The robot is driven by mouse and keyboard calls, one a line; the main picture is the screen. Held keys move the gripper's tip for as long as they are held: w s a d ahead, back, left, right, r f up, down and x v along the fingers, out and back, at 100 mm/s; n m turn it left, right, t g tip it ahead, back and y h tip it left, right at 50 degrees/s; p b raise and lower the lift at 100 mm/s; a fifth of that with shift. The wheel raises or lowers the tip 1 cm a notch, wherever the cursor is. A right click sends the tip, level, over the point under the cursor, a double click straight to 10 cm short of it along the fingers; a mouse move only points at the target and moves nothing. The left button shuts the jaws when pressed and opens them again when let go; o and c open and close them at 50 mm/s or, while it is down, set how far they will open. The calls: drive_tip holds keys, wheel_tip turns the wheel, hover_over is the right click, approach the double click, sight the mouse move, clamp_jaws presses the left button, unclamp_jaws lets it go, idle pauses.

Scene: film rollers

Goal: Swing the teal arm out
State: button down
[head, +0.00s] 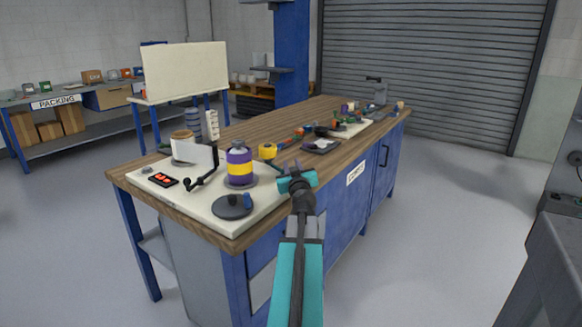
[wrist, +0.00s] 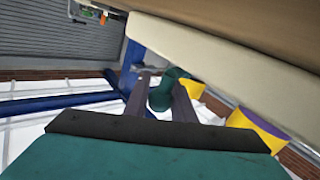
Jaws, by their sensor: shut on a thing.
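My gripper (wrist: 162,84) is shut on a dark teal rounded part (wrist: 164,92), which I take to be the teal arm, between its two dark fingers in the wrist view. The fingers stand apart with the teal part between them. In the head view my gripper (head: 292,168) is at the near right edge of the workbench, right of the cream board. There the held part is hidden or too small to make out, so its full length and pivot cannot be told.
A purple and yellow roll (head: 240,168) stands upright on the cream board (head: 203,213). A dark disc (head: 233,206) lies in front, and a yellow roll (head: 268,151) is behind. Several small items lie farther along the bench.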

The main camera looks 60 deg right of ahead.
drive_tip(key=shift+w+a+f, duration=0.1)
drive_tip(key=shift+a+f, duration=0.05)
drive_tip(key=c, duration=1.5)
unclamp_jaws()
